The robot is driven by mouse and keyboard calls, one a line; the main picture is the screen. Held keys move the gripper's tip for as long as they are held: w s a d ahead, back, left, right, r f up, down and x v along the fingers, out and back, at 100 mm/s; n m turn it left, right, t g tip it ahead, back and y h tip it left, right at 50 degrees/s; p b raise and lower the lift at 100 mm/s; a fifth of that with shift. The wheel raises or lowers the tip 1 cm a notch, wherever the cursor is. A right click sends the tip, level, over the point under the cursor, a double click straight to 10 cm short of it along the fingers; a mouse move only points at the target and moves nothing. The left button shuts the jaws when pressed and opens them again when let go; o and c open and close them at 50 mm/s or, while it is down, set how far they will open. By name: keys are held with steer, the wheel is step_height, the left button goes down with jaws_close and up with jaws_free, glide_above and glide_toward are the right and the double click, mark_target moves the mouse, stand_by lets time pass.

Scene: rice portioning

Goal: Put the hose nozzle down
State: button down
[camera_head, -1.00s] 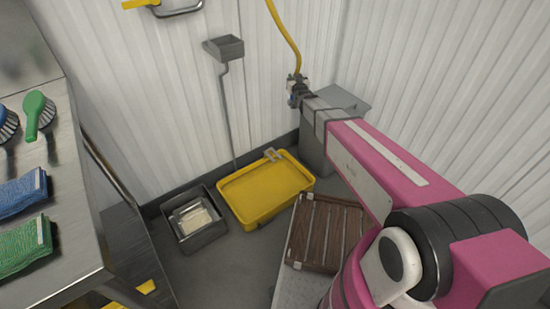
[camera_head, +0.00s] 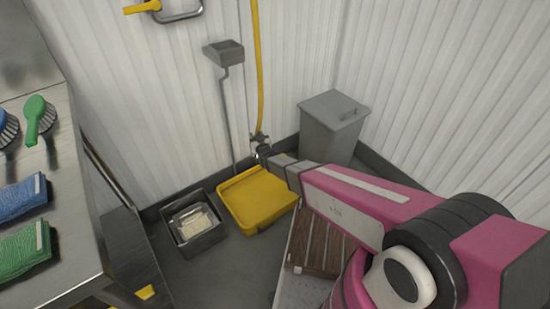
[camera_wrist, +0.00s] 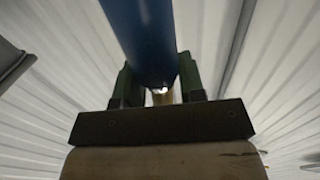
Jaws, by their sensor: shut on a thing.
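My gripper (camera_head: 260,146) is above the far edge of the yellow tray (camera_head: 258,222), near the back wall, seen small in the head view. In the wrist view my gripper (camera_wrist: 157,82) is shut on the hose nozzle (camera_wrist: 148,35), a blue cylinder between the dark green fingers. The yellow hose (camera_head: 259,70) runs up from the gripper and out of the top of the head view. The nozzle's lower end is hidden or too small to tell in the head view.
A grey lidded bin (camera_head: 333,132) stands in the corner. A grey metal box with a pan (camera_head: 196,222) is left of the tray. A grey long-handled tool (camera_head: 227,95) is at the wall. A steel counter (camera_head: 68,170) with brushes and cloths is at left.

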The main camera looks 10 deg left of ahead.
steer(key=w+d+f, duration=0.7)
steer(key=w+f, duration=0.1)
steer(key=f, duration=0.2)
steer(key=shift+w+d+f, duration=0.2)
steer(key=shift+w+f, duration=0.15)
steer(key=shift+f, duration=0.2)
steer(key=c, duration=0.7)
jaws_free()
